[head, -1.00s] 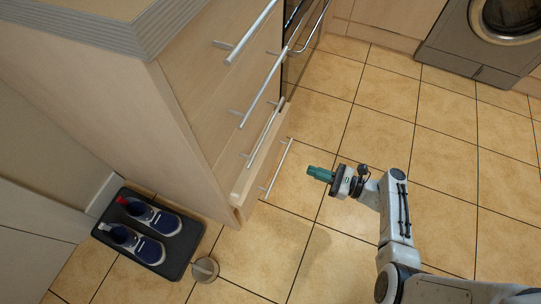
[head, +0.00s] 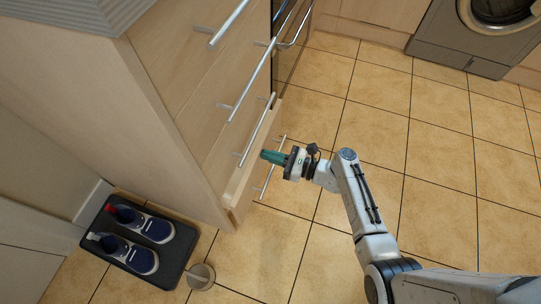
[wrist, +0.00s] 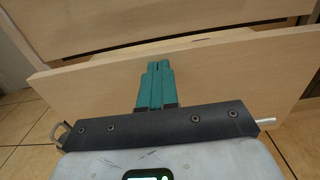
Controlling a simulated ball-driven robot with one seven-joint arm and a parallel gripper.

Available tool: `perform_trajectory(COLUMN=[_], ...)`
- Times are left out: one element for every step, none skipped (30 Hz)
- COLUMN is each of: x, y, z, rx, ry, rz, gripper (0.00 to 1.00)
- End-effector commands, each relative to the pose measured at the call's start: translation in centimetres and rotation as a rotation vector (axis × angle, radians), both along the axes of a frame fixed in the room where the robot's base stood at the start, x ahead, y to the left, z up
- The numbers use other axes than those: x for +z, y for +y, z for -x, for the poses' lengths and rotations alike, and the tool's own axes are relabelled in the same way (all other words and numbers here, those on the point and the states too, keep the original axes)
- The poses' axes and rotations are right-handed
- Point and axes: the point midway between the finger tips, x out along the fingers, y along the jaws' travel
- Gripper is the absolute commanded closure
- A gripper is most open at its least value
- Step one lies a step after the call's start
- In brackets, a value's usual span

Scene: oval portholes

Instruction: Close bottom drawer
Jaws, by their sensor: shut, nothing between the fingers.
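The bottom drawer (head: 240,209) is the lowest of the light wood cabinet and stands a little out, its pale top edge showing. Its bar handle (head: 263,188) is partly hidden by my gripper in the head view. In the wrist view the drawer front (wrist: 225,75) spans the picture, slightly tilted, with a narrow opening behind its top edge. My gripper (head: 264,155) has teal fingers, shut and empty, at the drawer front. In the wrist view the fingers (wrist: 157,66) overlap the front near its top edge; I cannot tell whether they touch it. Handle ends (wrist: 265,122) show beside the gripper.
Upper drawers with bar handles (head: 252,80) rise above the bottom one. A black tray (head: 172,262) with blue shoes (head: 128,254) and a small round metal object (head: 201,276) lie left of the cabinet's foot. A washing machine (head: 465,40) stands far right. The tiled floor between is clear.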

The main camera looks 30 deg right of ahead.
Motion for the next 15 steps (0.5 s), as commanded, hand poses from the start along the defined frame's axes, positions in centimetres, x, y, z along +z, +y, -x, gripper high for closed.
perform_trajectory(x=[0.0, 0.0, 0.0, 0.0, 0.0, 0.0, 0.1, 0.1, 0.1, 0.2, 0.2, 0.1, 0.1, 0.1, 0.0], y=[0.0, 0.0, 0.0, 0.0, 0.0, 0.0, 0.1, 0.3, 0.7, 1.0, 1.4, 1.8, 2.1, 2.4, 2.7], z=[0.0, 0.0, 0.0, 0.0, 0.0, 0.0, -0.2, -0.4, -0.9, -1.4, -1.9, -2.5, -2.9, -3.3, -3.7], rx=[0.000, 0.000, 0.000, 0.000, 0.000, 0.000, 0.001, 0.001, 0.002, 0.004, 0.004, 0.003, 0.004, 0.003, 0.003], ry=[0.000, 0.000, 0.000, 0.000, 0.000, -0.001, -0.001, -0.001, 0.000, -0.002, -0.002, -0.001, -0.001, -0.001, 0.000], rz=[0.000, 0.000, 0.000, 0.000, 0.000, 0.001, 0.001, 0.001, 0.000, 0.001, 0.001, 0.001, 0.000, 0.000, 0.000], gripper=[1.00, 1.00, 1.00, 1.00, 1.00, 1.00, 1.00, 1.00, 1.00, 1.00, 1.00, 1.00, 1.00, 1.00, 1.00])
